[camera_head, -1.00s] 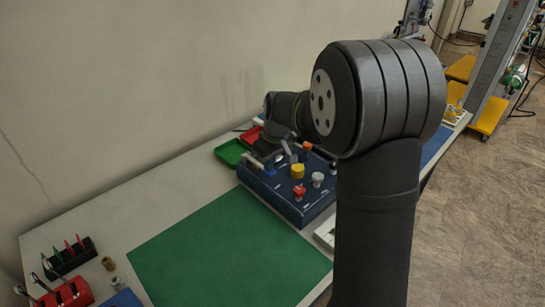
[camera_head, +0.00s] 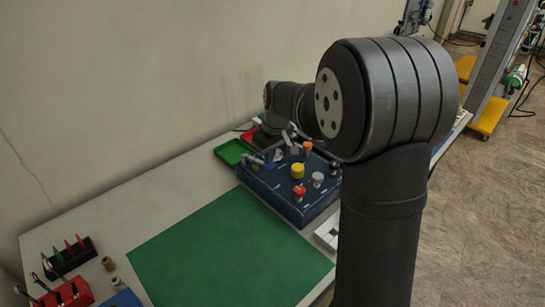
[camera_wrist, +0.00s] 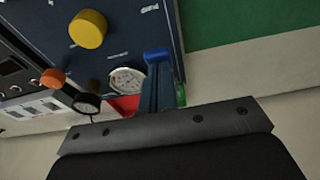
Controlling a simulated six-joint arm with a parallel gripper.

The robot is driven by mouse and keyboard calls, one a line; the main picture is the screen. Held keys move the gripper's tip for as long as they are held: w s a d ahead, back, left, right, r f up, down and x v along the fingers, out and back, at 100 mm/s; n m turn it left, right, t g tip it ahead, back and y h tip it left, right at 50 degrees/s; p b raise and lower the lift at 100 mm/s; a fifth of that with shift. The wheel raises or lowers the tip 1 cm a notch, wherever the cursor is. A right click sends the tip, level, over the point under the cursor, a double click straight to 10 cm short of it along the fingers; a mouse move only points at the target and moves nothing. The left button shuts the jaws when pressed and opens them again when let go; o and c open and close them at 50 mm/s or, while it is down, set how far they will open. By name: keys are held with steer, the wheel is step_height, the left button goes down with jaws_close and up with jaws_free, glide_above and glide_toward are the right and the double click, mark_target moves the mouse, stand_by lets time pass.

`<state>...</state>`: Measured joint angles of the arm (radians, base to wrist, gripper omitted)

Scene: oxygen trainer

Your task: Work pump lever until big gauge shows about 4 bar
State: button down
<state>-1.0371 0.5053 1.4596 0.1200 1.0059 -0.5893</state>
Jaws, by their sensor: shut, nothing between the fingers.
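The dark blue trainer panel (camera_head: 287,195) stands on the bench beyond the green mat. In the wrist view, a white-faced gauge (camera_wrist: 127,80) is partly hidden by my gripper, and its needle cannot be read. A second, black-rimmed gauge (camera_wrist: 86,103) is seen at a steep angle. A bright blue grip (camera_wrist: 157,56), apparently the pump lever's, is at the tip end of my gripper (camera_wrist: 158,88). My gripper is shut and holds nothing; whether it touches the blue grip I cannot tell. In the head view the lever area is small and partly hidden by my arm.
The panel carries a yellow knob (camera_head: 298,171), an orange knob (camera_head: 307,145), a red knob (camera_head: 299,191) and a grey knob (camera_head: 317,179). A green tray (camera_head: 231,152) lies behind it. The green mat (camera_head: 225,255) is clear. A red tool holder (camera_head: 70,293) stands at front left.

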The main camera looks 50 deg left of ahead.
steer(key=shift+d+x, duration=0.2)
steer(key=shift+x, duration=0.7)
steer(key=shift+d+x, duration=0.2)
steer(key=shift+x, duration=0.7)
steer(key=shift+a+v, duration=0.2)
steer(key=shift+v, duration=0.7)
steer(key=shift+a+v, duration=0.15)
steer(key=shift+v, duration=0.7)
steer(key=shift+r, duration=0.1)
